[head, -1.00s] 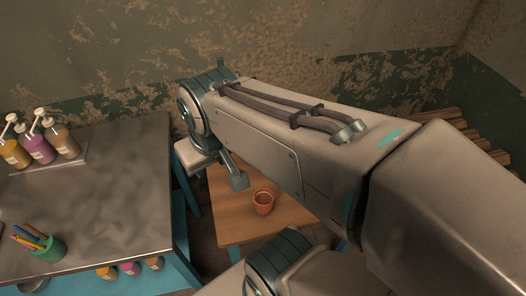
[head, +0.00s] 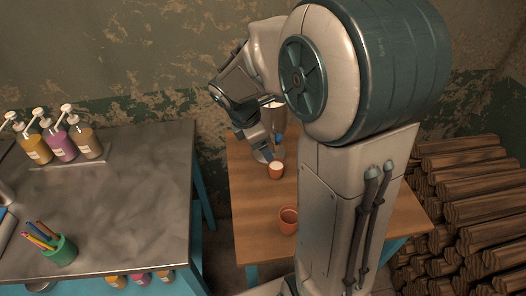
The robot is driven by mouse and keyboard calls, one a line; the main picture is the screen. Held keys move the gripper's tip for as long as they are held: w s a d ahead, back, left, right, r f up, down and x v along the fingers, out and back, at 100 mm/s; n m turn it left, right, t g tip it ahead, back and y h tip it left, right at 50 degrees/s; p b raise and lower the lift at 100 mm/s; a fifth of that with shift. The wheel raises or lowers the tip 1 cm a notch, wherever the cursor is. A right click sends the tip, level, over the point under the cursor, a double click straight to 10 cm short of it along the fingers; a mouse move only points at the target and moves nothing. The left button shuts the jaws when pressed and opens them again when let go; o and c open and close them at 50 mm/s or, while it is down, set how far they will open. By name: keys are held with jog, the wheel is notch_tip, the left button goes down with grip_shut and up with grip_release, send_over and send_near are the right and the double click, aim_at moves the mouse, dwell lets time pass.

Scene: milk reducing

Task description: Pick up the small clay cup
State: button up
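Two small reddish clay cups stand upright on a wooden table in the head view. The nearer clay cup (head: 288,222) has a dark, apparently empty inside. The farther clay cup (head: 276,172) has a white top surface, as if filled. My gripper (head: 264,152) is low over the table at the back, right beside the farther cup's upper left side. Its fingers are small and partly hidden by my own arm, so I cannot tell whether they touch the cup or how far apart they are. The nearer cup is clear of the gripper.
The wooden table (head: 251,208) has bare surface left of the cups. A grey container with a whitish top (head: 273,104) shows partly behind my arm. A metal-topped bench (head: 130,205) with pump bottles and a green pencil cup stands left. Stacked logs (head: 465,200) lie right.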

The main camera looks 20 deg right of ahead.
jog(key=w+f+n, duration=0.4)
jog(key=b, duration=0.1)
send_near(273, 163)
jog(key=s+f, duration=0.2)
jog(key=shift+d+x, duration=0.2)
jog(key=shift+x, duration=1.05)
jog(key=shift+d+x, duration=0.2)
jog(key=shift+x, duration=1.1)
jog(key=shift+w+r, duration=0.1)
jog(key=shift+r, duration=0.1)
jog(key=c, duration=1.2)
jog(key=shift+a+r, duration=0.1)
